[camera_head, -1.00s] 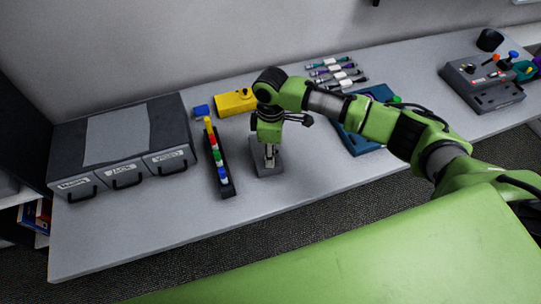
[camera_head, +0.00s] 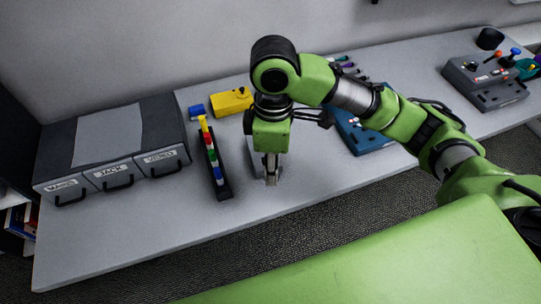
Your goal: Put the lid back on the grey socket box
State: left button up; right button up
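A small flat grey piece (camera_head: 254,146) lies at the middle of the table, mostly hidden behind my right gripper; I cannot tell whether it is the grey socket box or its lid. My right gripper (camera_head: 271,181) points down in front of it, its fingers close together. I cannot tell whether they hold anything, or whether they touch the grey piece. A larger grey box (camera_head: 487,92) with openings and coloured knobs stands at the far right, away from the gripper. My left gripper is out of view.
A black rack (camera_head: 224,187) of coloured plugs stands just left of the gripper. A blue box (camera_head: 362,137) lies right, partly behind my arm. Labelled drawers (camera_head: 117,175) fill the left. The front left table is clear.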

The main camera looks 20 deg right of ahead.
jog(key=shift+s+a+r, duration=0.2)
jog(key=shift+s+r, duration=0.1)
jog(key=shift+s, duration=0.2)
jog(key=shift+s+a+r, duration=0.1)
jog(key=shift+r, duration=0.05)
jog(key=w+d+f+p, duration=0.1)
jog(key=w+f, duration=0.2)
jog(key=w, duration=0.1)
jog(key=w+d+f+p, duration=0.1)
jog(key=w+f, duration=0.3)
jog(key=w+d+f+p, duration=0.1)
jog(key=w+f, duration=0.2)
jog(key=w, duration=0.2)
jog(key=shift+f, duration=1.25)
